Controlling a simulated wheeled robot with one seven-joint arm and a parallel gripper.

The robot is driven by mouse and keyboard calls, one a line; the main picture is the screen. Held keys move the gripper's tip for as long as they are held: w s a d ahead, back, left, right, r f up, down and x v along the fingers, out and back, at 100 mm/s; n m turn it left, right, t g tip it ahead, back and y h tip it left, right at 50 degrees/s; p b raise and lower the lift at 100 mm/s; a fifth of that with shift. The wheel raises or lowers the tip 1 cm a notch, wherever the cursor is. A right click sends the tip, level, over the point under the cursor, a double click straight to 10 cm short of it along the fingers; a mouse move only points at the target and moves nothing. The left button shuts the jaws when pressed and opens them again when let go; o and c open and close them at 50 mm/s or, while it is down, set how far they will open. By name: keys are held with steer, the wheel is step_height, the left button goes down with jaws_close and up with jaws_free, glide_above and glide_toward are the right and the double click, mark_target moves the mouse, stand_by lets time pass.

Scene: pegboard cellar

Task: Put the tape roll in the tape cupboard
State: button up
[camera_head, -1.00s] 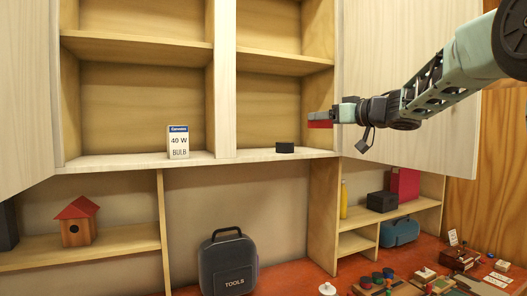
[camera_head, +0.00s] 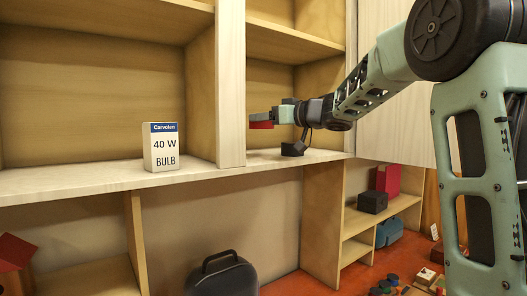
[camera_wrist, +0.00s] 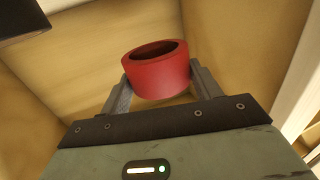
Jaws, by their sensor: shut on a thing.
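The red tape roll (camera_head: 261,125) is held between the fingers of my gripper (camera_head: 276,117), which is shut on it. The wrist view also shows the roll (camera_wrist: 160,75), with a finger on each side and its dark hole visible. The roll is in front of or inside the open right-hand cupboard compartment (camera_head: 270,80), above its bottom board (camera_head: 326,155) and touching nothing else that I can see.
A white and blue bulb box (camera_head: 161,148) stands in the left compartment, beyond the upright divider (camera_head: 231,80). An upper shelf (camera_head: 290,42) runs above my gripper. The open door (camera_head: 400,115) is at the right. A toolbox (camera_head: 222,276) stands below.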

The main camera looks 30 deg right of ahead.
mark_target(269, 159)
step_height(269, 159, down, 8)
steer(key=shift+s+f+p, duration=0.1)
steer(key=shift+f+p, duration=0.1)
steer(key=shift+p, duration=0.45)
steer(key=o, duration=1)
steer(key=shift+o, duration=0.2)
steer(key=shift+s+d, duration=0.15)
steer(key=shift+s, duration=0.1)
steer(key=b+v, duration=0.4)
steer(key=v, duration=0.7)
steer(key=shift+s, duration=0.25)
